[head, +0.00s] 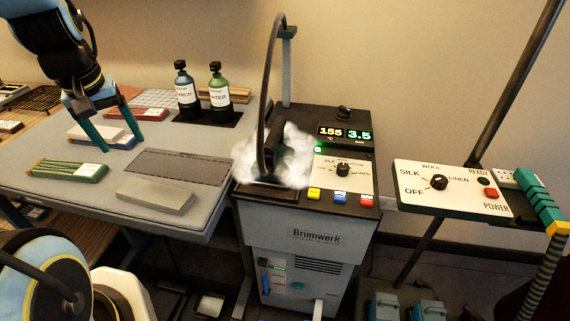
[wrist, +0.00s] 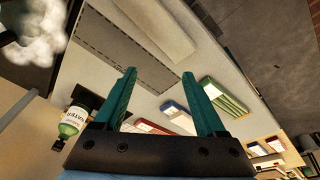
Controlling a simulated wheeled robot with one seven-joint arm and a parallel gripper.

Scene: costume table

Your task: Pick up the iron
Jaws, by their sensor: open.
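The iron (head: 275,142) is a dark shape on the left part of the top of the grey Brumwerk steam station (head: 290,240). White steam (head: 298,168) surrounds it and hides much of its outline. A dark hose arches up from it to a post behind. My gripper (head: 121,144) has teal fingers spread apart and empty. It hangs over the left part of the grey table, well to the left of the iron. In the wrist view my gripper (wrist: 159,74) is also open with nothing between the fingers, and steam (wrist: 38,42) shows at the upper left.
Two bottles (head: 187,92) stand on a dark mat at the table's back. A green-striped pack (head: 68,170), a grey block (head: 156,200) and other flat packs lie on the table (head: 205,215). A control panel (head: 452,188) on a pole stands right of the station.

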